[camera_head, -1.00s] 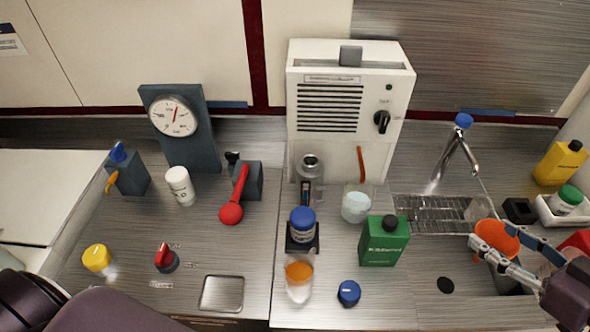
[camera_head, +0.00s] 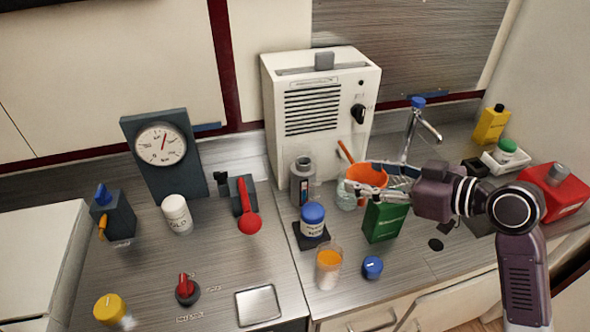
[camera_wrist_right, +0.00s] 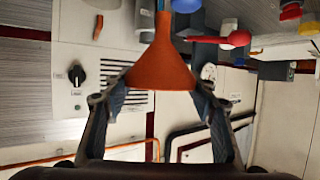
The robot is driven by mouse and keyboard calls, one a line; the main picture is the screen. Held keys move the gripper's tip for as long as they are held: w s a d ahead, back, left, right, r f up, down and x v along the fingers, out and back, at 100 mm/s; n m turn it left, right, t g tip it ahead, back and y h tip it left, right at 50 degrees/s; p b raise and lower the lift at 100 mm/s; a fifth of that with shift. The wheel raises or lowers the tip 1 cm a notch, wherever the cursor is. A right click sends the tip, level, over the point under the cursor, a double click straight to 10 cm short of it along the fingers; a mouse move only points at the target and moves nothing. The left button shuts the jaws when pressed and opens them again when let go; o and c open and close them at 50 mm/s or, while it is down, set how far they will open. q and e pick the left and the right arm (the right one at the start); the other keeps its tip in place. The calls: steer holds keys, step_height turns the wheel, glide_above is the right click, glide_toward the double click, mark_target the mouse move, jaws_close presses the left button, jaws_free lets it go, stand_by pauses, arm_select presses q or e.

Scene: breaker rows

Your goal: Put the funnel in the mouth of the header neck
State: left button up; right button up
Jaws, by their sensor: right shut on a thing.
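The orange funnel (camera_head: 367,174) is in my right gripper (camera_head: 358,181), which is shut on it. In the right wrist view the funnel (camera_wrist_right: 160,62) sits between the two fingers (camera_wrist_right: 160,88), its narrow stem pointing to the top of the picture. The header neck appears to be the grey upright cylinder (camera_head: 303,184) with a round open top, in front of the white machine. The funnel is to the right of it and apart from it. My left gripper is out of view.
The white machine (camera_head: 327,125) stands behind. A green box (camera_head: 384,222) and a pale rounded vessel (camera_head: 345,196) are below the funnel. A blue-lidded jar (camera_head: 312,222) and an orange-filled beaker (camera_head: 328,268) stand in front of the neck. A red-balled lever (camera_head: 247,208) is to its left.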

steer(key=w+a+r+m+t+h, duration=0.2)
steer(key=w+a+r+m+h, duration=0.1)
steer(key=w+a+r, duration=1.15)
steer(key=f+p, duration=0.1)
steer(key=f, duration=0.4)
steer(key=w+d+f+p, duration=0.1)
steer(key=f, duration=0.5)
steer(key=f+p, duration=0.1)
steer(key=f, duration=0.5)
steer(key=shift+w+d, duration=0.25)
steer(key=shift+d, duration=0.05)
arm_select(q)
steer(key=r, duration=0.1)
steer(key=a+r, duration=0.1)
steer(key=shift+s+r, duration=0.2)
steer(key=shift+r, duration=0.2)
arm_select(e)
steer(key=shift+f, duration=0.45)
steer(key=o, duration=1.2)
steer(key=shift+f, duration=0.15)
steer(key=shift+c, duration=0.2)
arm_select(q)
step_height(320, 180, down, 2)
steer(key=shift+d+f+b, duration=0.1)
steer(key=shift+b, duration=1)
arm_select(e)
steer(key=v, duration=1.2)
